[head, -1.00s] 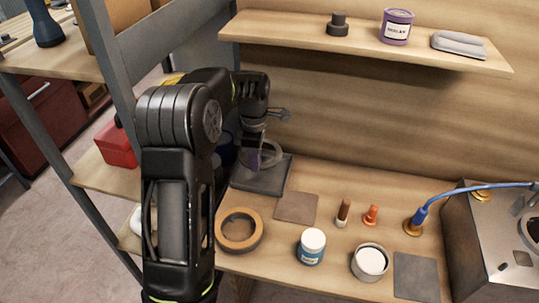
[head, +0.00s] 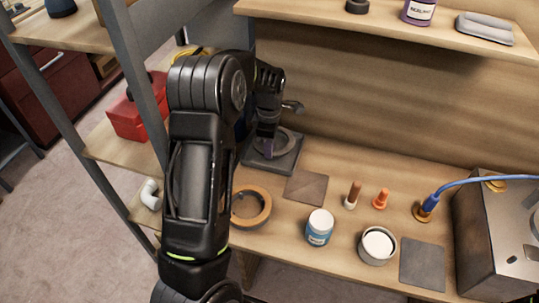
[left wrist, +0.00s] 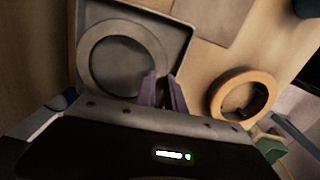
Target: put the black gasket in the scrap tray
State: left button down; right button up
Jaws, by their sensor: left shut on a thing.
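The black gasket (head: 287,143), a flat ring that looks dark grey, is over the scrap tray (head: 262,167), a square dark tray at the back left of the bench. In the left wrist view the gasket (left wrist: 93,65) lies within the outline of the tray (left wrist: 185,22). My left gripper (head: 268,150) points down there, its purple fingers (left wrist: 164,92) shut on the gasket's edge. I cannot tell whether the gasket touches the tray floor. My arm hides part of the bench to the left. My right gripper is not in view.
A tan ring (head: 265,215) lies just in front of the tray, beside a brown square sheet (head: 307,188). A blue-labelled jar (head: 319,228), an open tin (head: 377,247) and a metal box (head: 495,235) stand to the right. A shelf (head: 400,30) runs above.

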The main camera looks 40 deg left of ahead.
pick_arm(q)
jog(key=shift+f, duration=1.9)
jog(key=shift+f, duration=0.1)
jog(key=c, duration=1.7)
grip_release()
notch_tip(320, 180, up, 12)
